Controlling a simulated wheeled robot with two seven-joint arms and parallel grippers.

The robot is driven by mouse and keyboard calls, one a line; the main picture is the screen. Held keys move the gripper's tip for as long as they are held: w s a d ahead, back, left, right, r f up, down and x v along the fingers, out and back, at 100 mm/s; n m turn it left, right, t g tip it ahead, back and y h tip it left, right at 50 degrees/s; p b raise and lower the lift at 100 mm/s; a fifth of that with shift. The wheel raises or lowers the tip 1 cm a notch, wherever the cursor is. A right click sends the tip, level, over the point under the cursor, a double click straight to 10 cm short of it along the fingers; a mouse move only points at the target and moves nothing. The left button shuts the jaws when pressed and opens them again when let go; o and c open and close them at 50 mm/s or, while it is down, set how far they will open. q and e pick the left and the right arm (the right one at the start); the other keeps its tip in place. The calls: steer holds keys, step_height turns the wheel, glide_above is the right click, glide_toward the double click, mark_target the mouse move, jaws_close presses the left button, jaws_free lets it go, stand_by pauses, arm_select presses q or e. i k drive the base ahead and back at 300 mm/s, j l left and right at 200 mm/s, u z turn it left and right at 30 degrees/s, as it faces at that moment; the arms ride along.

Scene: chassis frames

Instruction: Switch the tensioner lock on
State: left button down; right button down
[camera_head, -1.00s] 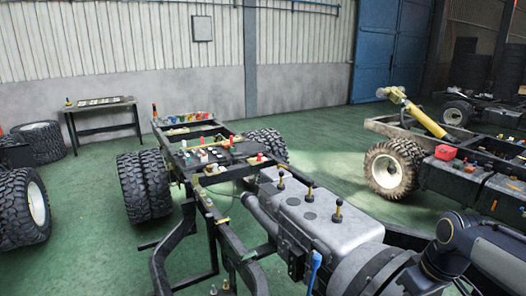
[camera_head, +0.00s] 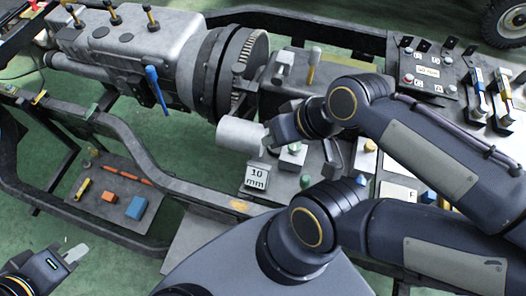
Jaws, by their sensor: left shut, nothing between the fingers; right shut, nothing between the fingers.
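No part here carries a readable tensioner lock label, so I cannot tell which one it is. A control panel (camera_head: 425,72) with small switches and buttons is at the upper right. My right gripper (camera_head: 268,140) is shut beside a silver cylinder (camera_head: 238,135); whether they touch is unclear. My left gripper (camera_head: 73,256) is shut and empty at the lower left, over the green floor.
A block marked 10 mm (camera_head: 256,177) stands below the cylinder. A blue handle (camera_head: 157,88) projects from the engine. A dark tray (camera_head: 118,195) with coloured blocks lies at left. Black chassis rails (camera_head: 135,158) border open floor. My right arm hides part of the deck.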

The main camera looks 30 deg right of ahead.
mark_target(305, 179)
steer(key=z, duration=1.1)
